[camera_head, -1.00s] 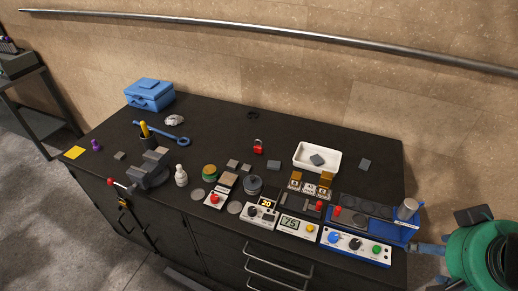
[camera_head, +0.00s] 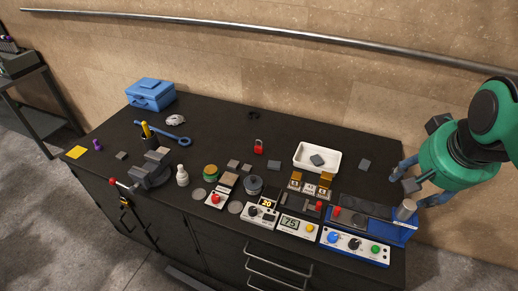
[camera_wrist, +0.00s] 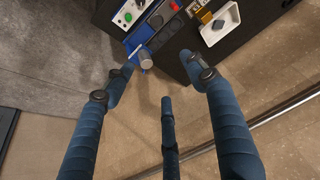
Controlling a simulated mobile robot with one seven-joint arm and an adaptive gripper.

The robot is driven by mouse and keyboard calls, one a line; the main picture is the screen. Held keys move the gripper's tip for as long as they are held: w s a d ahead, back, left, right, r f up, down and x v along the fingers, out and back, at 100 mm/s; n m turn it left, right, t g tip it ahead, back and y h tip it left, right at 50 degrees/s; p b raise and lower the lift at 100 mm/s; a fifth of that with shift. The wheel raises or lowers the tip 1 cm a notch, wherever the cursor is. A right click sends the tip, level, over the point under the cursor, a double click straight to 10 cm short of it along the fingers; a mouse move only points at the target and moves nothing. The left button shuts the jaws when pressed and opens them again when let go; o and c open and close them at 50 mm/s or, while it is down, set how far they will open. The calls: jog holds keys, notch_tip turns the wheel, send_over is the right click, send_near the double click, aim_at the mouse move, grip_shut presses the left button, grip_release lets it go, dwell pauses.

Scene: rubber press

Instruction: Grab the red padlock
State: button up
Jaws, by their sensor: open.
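The red padlock (camera_head: 258,147) stands near the middle of the black bench top in the head view, with its dark shackle up. It does not show in the wrist view. My gripper (camera_head: 412,186) is at the right end of the bench, beside the blue press base, far to the right of the padlock. In the wrist view my gripper (camera_wrist: 165,85) has its blue fingers spread wide with nothing between them.
A white tray (camera_head: 301,164) with a grey piece lies right of the padlock. Control boxes (camera_head: 355,245) and the blue press base (camera_head: 398,232) line the front right. A toolbox (camera_head: 150,94) stands at the back left. Bench top behind the padlock is mostly clear.

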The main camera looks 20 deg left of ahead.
jog(key=w+a+f+p, duration=0.1)
jog(key=w+a+f, duration=0.2)
jog(key=w+a, duration=0.95)
jog(key=w+a+f+p, duration=0.2)
jog(key=w+a+f, duration=0.1)
jog(key=w+a, duration=0.9)
jog(key=w+a+f+p, duration=0.1)
jog(key=w+a+f, duration=0.3)
jog(key=a+f, duration=0.7)
jog(key=w+a+f+p, duration=0.1)
jog(key=w+a+f, duration=0.4)
jog(key=a+f, duration=0.6)
jog(key=a, duration=0.5)
jog(key=shift+a+g, duration=0.2)
jog(key=shift+g, duration=0.2)
send_over(259, 147)
jog(key=s, duration=0.3)
notch_tip(259, 147, down, 8)
jog(key=shift+w+r, duration=0.15)
jog(key=shift+x, duration=2.6)
